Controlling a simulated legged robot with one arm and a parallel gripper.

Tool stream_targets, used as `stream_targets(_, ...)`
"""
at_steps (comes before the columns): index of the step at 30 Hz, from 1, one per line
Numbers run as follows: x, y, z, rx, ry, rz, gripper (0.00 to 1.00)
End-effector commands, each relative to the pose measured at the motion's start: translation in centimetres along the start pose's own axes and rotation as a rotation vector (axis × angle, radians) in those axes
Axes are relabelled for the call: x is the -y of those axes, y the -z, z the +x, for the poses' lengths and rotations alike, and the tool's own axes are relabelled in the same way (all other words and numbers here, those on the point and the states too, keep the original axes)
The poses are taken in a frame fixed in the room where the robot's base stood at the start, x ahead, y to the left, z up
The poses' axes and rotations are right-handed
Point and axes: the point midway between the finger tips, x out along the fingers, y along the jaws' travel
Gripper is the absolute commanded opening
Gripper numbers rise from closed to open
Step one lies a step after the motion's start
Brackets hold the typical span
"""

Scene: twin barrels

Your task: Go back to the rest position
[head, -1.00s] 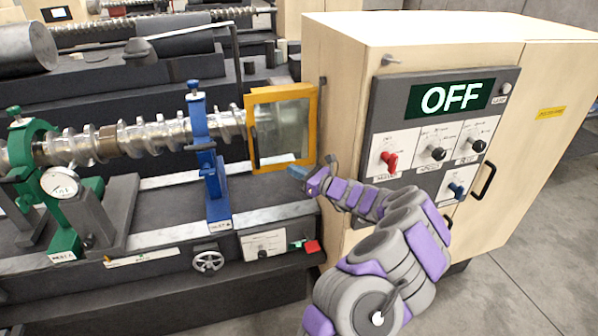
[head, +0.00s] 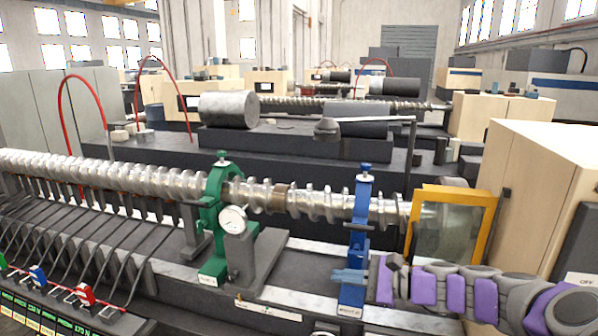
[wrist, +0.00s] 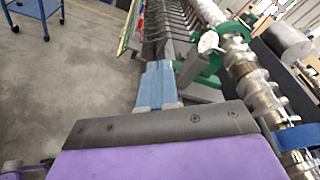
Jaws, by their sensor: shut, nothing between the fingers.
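My gripper (head: 348,276) shows at the lower right in the head view, at the end of my purple and grey arm, in front of the foot of the blue stand (head: 361,215). Its blue fingers (wrist: 158,86) are shut and empty, and they also show in the middle of the wrist view. They point along the machine bed, toward the green stand with the dial (head: 215,215). I cannot tell whether the fingers touch anything.
A long steel screw (head: 110,176) runs across the green and blue stands. A yellow-framed clear guard (head: 450,240) and a beige cabinet (head: 535,190) stand at the right. Small levers (head: 86,294) sit at the lower left. The wrist view shows open floor (wrist: 70,80) and a blue cart (wrist: 38,12).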

Motion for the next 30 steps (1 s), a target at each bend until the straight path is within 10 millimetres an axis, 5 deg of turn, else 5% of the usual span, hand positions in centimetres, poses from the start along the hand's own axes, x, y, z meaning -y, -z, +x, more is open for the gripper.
stream_targets(4, -6.9, -5.6, 2.5, -0.001, -0.254, -0.228, 0.0)
stream_targets(11, -17.9, -9.4, 2.0, -0.045, -0.631, -0.547, 0.0)
stream_targets(17, -26.4, -9.5, -2.3, -0.106, -0.955, -0.77, 0.0)
stream_targets(21, -30.9, -8.6, -6.9, -0.161, -1.173, -0.884, 0.0)
stream_targets(30, -35.6, -7.2, -15.0, -0.251, -1.469, -0.981, 0.0)
